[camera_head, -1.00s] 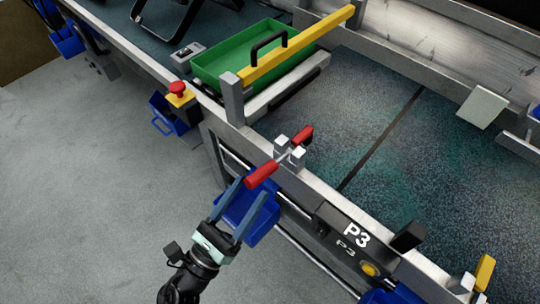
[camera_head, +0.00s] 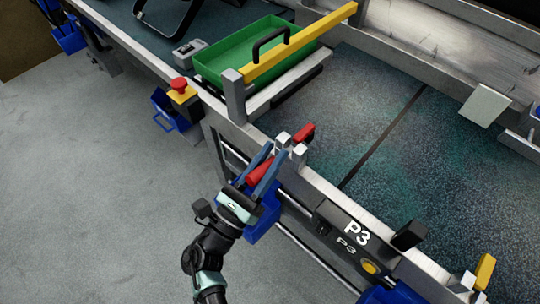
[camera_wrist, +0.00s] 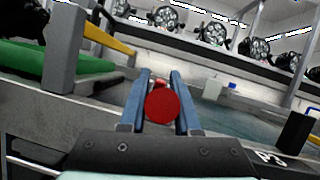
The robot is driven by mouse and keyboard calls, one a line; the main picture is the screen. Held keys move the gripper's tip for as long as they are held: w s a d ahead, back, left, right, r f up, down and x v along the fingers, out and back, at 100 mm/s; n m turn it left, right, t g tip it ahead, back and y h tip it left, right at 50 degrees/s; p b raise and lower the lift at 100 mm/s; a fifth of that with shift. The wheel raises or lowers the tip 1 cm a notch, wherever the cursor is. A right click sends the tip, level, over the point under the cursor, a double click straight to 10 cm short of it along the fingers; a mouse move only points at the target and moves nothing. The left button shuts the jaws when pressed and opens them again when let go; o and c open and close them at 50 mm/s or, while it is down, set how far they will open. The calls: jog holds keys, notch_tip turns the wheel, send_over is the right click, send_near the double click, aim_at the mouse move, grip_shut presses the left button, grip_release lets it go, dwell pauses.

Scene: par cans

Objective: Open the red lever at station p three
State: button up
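The red lever (camera_head: 252,180) is a red-handled clamp on the metal rail of the station marked P3 (camera_head: 356,232). Its handle points outward from the rail, toward my gripper, and a second red piece (camera_head: 303,133) lies on the inner side of its metal posts. My gripper (camera_head: 276,152) has its two blue fingers on either side of the handle. The wrist view shows the handle's round red end (camera_wrist: 162,106) between the fingers, nearly filling the space. The fingers look open; I cannot tell whether they touch the handle.
A blue bin (camera_head: 262,222) hangs just below the lever. A green tray (camera_head: 215,66) with a yellow bar (camera_head: 300,42) stands behind it. A red button on a yellow box (camera_head: 180,86) is to the left. A black block (camera_head: 409,235) rises beyond the P3 label. The grey floor is clear.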

grip_shut()
dwell(1.0)
